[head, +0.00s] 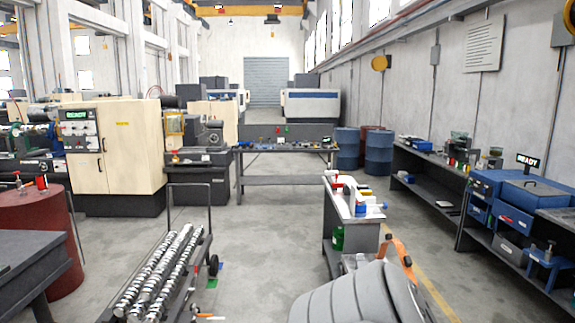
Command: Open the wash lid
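The wash station appears to be the blue cabinet (482,188) on the right-hand bench, with a small dark READY sign (528,161) above it. Its broad blue top (538,190) looks like a lid lying down and shut, though the view is too small to be sure. A handle on it cannot be made out. Neither of my grippers can be made out in the head view, and nothing is seen touching the blue cabinet.
A narrow cart (362,228) with bottles stands right of centre. A grey rounded shape (350,298) with an orange strip fills the bottom centre-right. A trolley (205,262) carries metal shafts at lower left. A red barrel (40,240) stands far left. Open floor (265,220) lies mid-picture.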

